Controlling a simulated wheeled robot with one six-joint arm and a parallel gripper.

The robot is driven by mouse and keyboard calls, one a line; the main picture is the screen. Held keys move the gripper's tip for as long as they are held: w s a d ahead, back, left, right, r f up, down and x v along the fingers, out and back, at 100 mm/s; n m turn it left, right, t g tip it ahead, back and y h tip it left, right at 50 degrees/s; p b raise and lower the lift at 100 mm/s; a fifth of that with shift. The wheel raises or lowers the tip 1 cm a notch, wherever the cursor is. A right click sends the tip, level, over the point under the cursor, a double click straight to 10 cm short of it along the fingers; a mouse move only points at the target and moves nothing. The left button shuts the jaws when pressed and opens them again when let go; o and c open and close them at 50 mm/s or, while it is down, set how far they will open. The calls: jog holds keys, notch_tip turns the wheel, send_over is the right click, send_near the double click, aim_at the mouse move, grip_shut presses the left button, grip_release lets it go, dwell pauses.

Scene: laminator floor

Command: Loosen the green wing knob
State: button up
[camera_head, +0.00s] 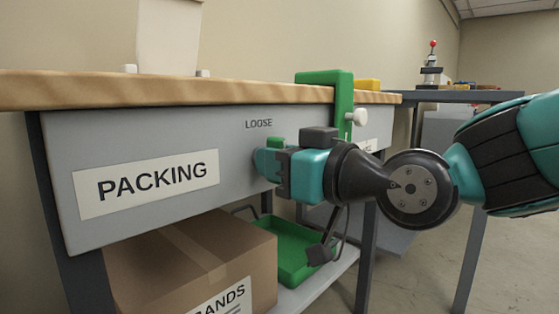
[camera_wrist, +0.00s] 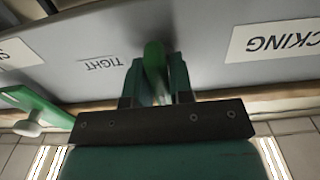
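The green wing knob (camera_wrist: 154,64) is on the grey front panel of the bench. In the wrist view it stands between the two teal fingers of my gripper (camera_wrist: 157,80), which look closed against its sides. In the head view my gripper (camera_head: 268,163) reaches in from the right to the panel. Only a bit of the knob's green (camera_head: 275,143) shows there, and the fingers hide most of it. The word LOOSE (camera_head: 258,125) is printed on the panel above the knob. The word TIGHT (camera_wrist: 103,63) is printed beside it in the wrist view, upside down.
A green clamp (camera_head: 343,98) with a white knob (camera_head: 357,117) grips the wooden bench top (camera_head: 180,90) above my gripper. A PACKING label (camera_head: 150,182) is left on the panel. Below are a cardboard box (camera_head: 190,260) and a green tray (camera_head: 299,277) on a shelf.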

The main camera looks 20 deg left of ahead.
jog(key=o, duration=0.4)
jog(key=shift+s+a, duration=0.1)
jog(key=shift+a, duration=0.1)
jog(key=shift+c, duration=0.2)
jog(key=shift+d, duration=0.15)
jog(key=p+v, duration=0.2)
jog(key=v, duration=1.5)
jog(key=shift+s+d, duration=0.1)
jog(key=shift+d, duration=0.05)
